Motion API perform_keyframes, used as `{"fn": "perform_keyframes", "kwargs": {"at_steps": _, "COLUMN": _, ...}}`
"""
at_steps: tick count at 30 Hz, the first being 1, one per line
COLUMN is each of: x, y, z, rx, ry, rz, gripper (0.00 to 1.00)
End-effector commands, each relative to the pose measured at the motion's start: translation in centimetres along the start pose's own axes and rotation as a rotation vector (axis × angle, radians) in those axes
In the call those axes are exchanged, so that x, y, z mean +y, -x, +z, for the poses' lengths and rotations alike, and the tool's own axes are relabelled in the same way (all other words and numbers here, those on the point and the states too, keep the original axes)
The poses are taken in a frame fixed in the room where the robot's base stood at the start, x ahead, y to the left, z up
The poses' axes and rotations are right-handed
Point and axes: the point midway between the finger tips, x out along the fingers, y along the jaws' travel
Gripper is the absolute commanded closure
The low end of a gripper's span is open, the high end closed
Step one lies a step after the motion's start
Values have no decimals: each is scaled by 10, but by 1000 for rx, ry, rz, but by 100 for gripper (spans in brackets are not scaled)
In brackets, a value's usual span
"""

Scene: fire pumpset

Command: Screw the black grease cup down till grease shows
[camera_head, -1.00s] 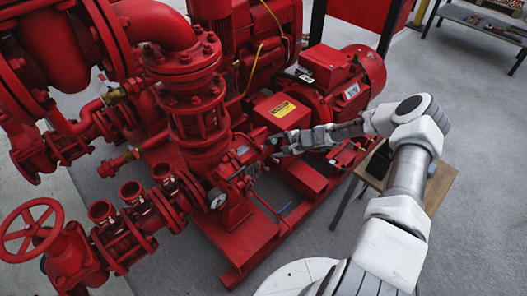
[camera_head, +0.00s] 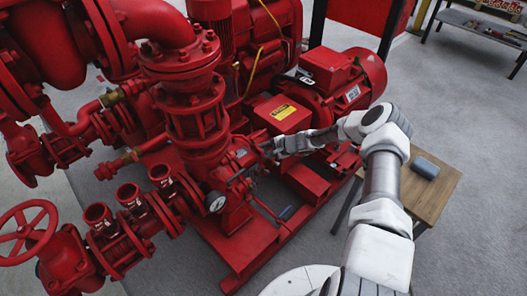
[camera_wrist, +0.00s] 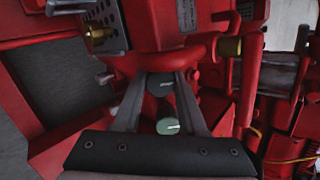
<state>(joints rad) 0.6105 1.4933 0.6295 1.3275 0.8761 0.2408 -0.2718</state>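My gripper (camera_head: 268,149) is at the side of the red pump, near the bearing housing between pump and motor. In the wrist view, its two fingers (camera_wrist: 161,76) point away from the camera, one on each side of a small dark round cap. This cap looks like the black grease cup (camera_wrist: 160,86), and the fingertips appear to press on it. A pale green round-ended piece (camera_wrist: 168,126) shows between the fingers, nearer the camera. The cup is too small to make out in the head view. No grease can be made out.
The red motor (camera_head: 345,85) and a box with a yellow label (camera_head: 283,110) stand close behind my gripper. A pressure gauge (camera_head: 216,202) is at its lower left.

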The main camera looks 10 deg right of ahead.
Motion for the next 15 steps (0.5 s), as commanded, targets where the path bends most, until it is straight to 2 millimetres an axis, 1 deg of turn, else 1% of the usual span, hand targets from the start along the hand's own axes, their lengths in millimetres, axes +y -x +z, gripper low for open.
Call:
{"fn": "perform_keyframes", "kwargs": {"at_steps": 1, "x": 0, "y": 0, "z": 0, "rx": 0, "ry": 0, "rz": 0, "gripper": 70}}
{"fn": "perform_keyframes", "kwargs": {"at_steps": 6, "x": 0, "y": 0, "z": 0, "rx": 0, "ry": 0, "rz": 0, "gripper": 100}}
{"fn": "perform_keyframes", "kwargs": {"at_steps": 15, "x": 0, "y": 0, "z": 0, "rx": 0, "ry": -18, "rz": -3, "gripper": 100}}
